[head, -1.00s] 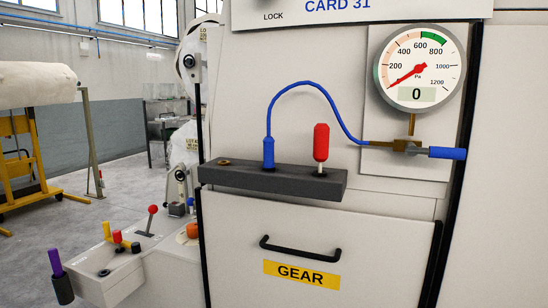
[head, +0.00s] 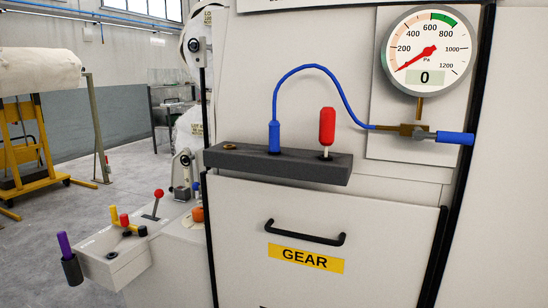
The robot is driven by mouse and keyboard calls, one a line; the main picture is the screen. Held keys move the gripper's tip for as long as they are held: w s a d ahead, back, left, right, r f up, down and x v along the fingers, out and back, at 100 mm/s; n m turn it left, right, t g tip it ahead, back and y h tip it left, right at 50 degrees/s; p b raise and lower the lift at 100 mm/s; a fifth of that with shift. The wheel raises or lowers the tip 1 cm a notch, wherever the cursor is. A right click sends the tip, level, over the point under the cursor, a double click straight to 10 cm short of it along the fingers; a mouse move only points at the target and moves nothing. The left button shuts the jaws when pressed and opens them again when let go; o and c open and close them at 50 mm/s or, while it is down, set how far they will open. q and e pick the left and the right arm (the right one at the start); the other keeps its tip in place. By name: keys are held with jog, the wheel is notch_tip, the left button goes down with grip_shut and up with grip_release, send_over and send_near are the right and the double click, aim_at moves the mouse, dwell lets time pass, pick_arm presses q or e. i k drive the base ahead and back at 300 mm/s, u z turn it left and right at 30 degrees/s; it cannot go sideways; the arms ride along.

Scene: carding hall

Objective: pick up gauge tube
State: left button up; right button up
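The gauge tube (head: 334,80) is a thin blue hose arching over the dark shelf block. Its left end has a thick blue handle (head: 274,136) standing upright in the dark block (head: 240,160). Its other end runs to a brass fitting (head: 405,129) below the round pressure gauge (head: 428,50), which reads 0. A red-handled plug (head: 327,127) stands upright in the same block, right of the blue handle. Neither of my grippers is in view.
A black drawer-like handle (head: 306,235) and GEAR label (head: 306,258) are on the panel below. A blue valve lever (head: 454,138) sticks out right of the fitting. At lower left, a light tray (head: 118,255) holds several coloured tools. Open floor lies further left.

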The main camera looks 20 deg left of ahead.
aim_at(274, 126)
jog(key=z, duration=2.2)
jog(key=k, duration=0.9)
jog(key=u, duration=2.1)
jog(key=i, duration=0.35)
jog(key=u, duration=0.05)
